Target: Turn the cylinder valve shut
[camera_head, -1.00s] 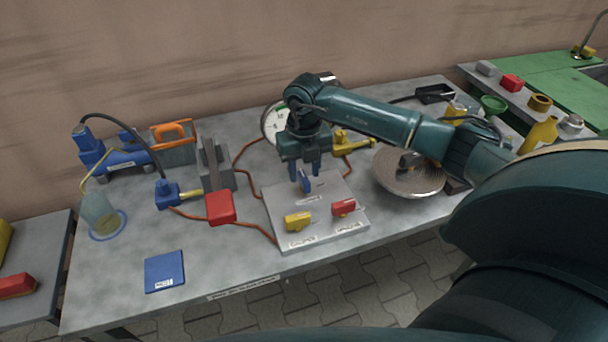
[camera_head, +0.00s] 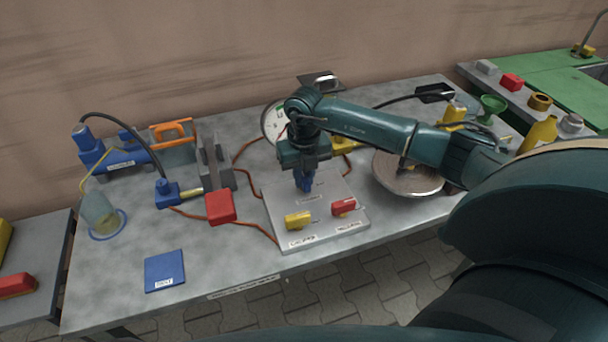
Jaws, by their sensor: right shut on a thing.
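A pale grey plate (camera_head: 322,209) on the workbench carries three small valves with coloured handles. The yellow handle (camera_head: 297,221) is at the front left and the red handle (camera_head: 343,207) at the front right. Labels lie beside them, too small to read surely. My right gripper (camera_head: 304,186) points down at the back of the plate, shut on the blue handle, which is mostly hidden between the fingers. I cannot tell which way the blue handle points. My left gripper is not in view.
A red box (camera_head: 220,207) with orange hoses stands left of the plate. A round metal disc (camera_head: 408,181) is close on the right, under my arm. A dial gauge (camera_head: 273,122) stands behind. A blue pad (camera_head: 164,271) lies front left. The bench's front middle is clear.

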